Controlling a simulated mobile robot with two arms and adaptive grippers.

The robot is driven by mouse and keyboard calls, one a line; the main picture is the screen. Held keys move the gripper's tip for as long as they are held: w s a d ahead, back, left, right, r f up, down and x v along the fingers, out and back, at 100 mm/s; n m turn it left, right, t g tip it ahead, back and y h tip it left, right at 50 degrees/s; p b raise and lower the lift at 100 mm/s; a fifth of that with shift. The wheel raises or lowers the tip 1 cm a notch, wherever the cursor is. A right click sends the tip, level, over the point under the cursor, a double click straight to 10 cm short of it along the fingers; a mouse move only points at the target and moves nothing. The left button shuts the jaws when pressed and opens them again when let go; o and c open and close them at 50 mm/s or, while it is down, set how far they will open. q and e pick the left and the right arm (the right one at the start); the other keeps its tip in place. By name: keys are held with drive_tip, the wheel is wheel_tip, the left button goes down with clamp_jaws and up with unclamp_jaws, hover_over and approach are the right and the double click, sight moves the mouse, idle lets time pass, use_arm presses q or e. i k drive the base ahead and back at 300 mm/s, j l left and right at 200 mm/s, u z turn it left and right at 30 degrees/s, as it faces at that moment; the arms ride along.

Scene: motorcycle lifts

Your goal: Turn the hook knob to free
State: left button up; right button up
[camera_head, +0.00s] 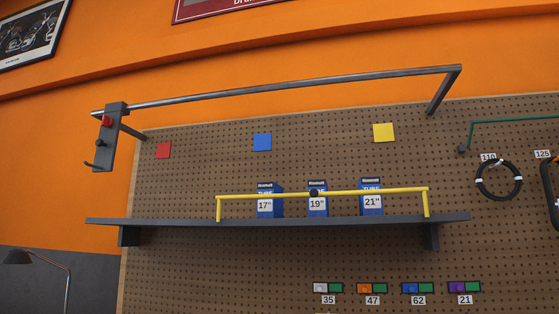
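A dark grey hook carriage (111,151) hangs at the left end of a grey overhead rail (270,88). A red knob (107,121) sits on the upper part of its face. A smaller black knob (99,143) is below it, toward the left edge. A thin dark hook (91,165) sticks out to the left at the bottom, with nothing hanging on it. I cannot tell which setting either knob is in. Neither of my grippers is in view.
Tube boxes (372,197) stand on a dark shelf (345,221) behind a yellow bar (260,196) with a black knob. A black tube (498,180) hangs at right. A lamp (35,259) stands lower left.

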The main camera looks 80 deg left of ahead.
sight(106, 122)
drive_tip(key=u, duration=3.85)
